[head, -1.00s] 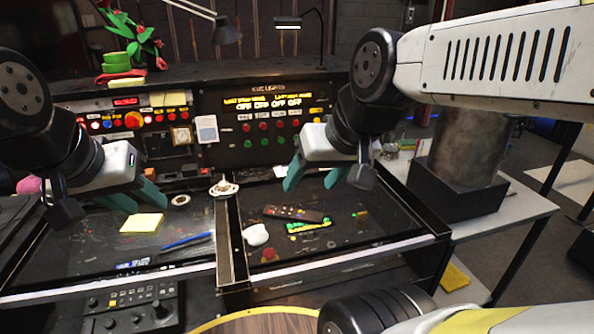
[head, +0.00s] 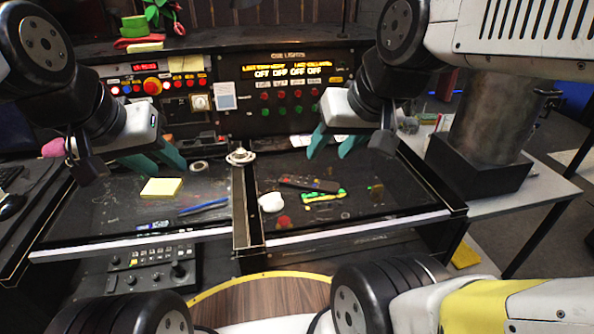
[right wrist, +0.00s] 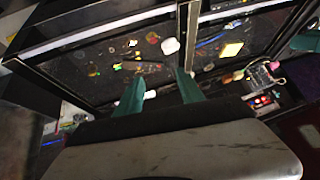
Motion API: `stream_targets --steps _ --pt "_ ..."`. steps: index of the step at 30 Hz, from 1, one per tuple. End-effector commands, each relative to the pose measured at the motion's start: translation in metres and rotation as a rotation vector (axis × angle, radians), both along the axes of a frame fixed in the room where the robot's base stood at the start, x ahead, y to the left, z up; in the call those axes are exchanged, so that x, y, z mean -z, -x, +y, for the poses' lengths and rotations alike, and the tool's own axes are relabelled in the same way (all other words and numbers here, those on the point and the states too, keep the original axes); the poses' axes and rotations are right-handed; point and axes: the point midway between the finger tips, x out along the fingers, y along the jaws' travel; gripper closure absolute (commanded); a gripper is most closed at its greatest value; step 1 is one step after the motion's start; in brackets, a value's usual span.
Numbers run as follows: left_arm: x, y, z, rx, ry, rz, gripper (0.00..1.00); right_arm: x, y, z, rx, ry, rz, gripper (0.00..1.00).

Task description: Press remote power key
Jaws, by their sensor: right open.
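The dark remote (head: 309,184) lies on the right black desk panel, near a green-and-yellow item. It also shows in the right wrist view (right wrist: 143,66), small and dim; its power key is too small to tell. My right gripper (head: 331,147) hangs above the back of the right panel, behind the remote and apart from it. Its teal fingers are open and empty, and they also show in the right wrist view (right wrist: 160,92). My left gripper (head: 157,162) is over the back of the left panel, with teal fingers apart and nothing seen between them.
A white mouse-like object (head: 271,202) and a red piece (head: 284,222) lie near the remote. A raised divider (head: 240,205) splits the panels. The left panel bears yellow notes (head: 161,187) and a blue pen (head: 203,206). The cue-lights console (head: 290,95) stands behind.

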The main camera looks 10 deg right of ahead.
Motion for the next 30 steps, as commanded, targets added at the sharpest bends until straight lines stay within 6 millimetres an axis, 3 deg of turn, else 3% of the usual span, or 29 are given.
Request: stream_targets --steps 1,6,30 --pt "0.0 0.0 0.0 0.0 0.0 0.0 0.64 0.0 0.0 0.0 0.0 0.0 0.0 0.66" --pt "0.0 0.0 0.0 0.0 0.0 0.0 0.64 0.0 0.0 0.0 0.0 0.0 0.0 1.0" --pt "0.0 0.0 0.0 0.0 0.0 0.0 0.64 0.0 0.0 0.0 0.0 0.0 0.0 1.0"
